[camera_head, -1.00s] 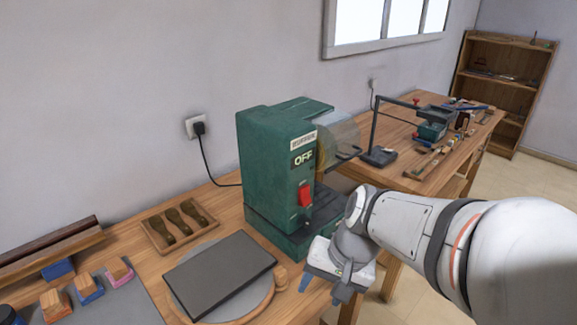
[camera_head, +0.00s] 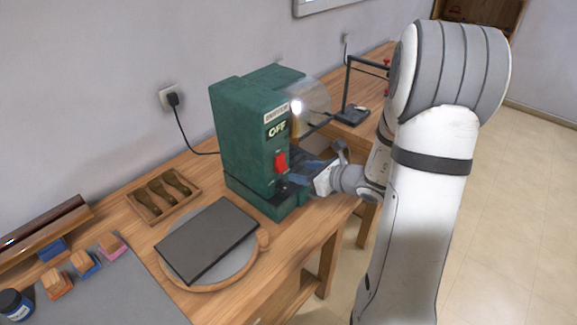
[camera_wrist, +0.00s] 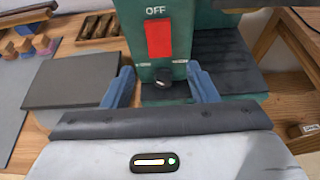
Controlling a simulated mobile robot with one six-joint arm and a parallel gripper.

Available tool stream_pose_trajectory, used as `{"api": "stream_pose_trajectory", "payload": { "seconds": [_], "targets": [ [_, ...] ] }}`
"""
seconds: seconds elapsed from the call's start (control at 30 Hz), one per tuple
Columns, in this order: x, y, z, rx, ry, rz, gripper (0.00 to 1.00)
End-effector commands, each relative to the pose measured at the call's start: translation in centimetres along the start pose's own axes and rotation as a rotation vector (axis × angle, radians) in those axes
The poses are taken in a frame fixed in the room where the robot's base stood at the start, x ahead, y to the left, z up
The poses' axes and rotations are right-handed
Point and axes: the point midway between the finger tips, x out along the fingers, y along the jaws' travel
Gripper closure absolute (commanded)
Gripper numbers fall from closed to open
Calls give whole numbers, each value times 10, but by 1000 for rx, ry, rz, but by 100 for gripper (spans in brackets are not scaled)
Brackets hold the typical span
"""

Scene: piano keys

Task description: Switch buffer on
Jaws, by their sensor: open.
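The green buffer machine (camera_head: 245,140) stands on the wooden bench, with an "OFF" label (camera_head: 277,129) on its front. Its red switch (camera_head: 281,162) is below the label; in the wrist view the red switch (camera_wrist: 158,38) is upright between my fingers, further ahead. My gripper (camera_head: 296,180) is in front of the machine's lower front, at about knob height. Whether the fingertips touch the panel I cannot tell.
A dark slab (camera_head: 207,238) lies on a round board left of the machine. A wooden tray (camera_head: 162,195) with several brushes stands behind it. A clear guard (camera_head: 312,103) is at the machine's right. A wall socket (camera_head: 169,97) has a cord plugged in.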

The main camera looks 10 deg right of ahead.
Motion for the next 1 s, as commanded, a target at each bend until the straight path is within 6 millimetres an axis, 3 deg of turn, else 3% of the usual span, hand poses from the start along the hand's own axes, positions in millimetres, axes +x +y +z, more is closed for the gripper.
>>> {"api": "stream_pose_trajectory", "payload": {
  "seconds": [0.2,0.4,0.73,1.0],
  "targets": [
    [37,2,0,-2,3,5,47],
    [57,1,1,-4,1,3,47],
    [62,1,0,-4,1,1,47],
    [61,0,0,-4,1,1,69]
  ]
}}
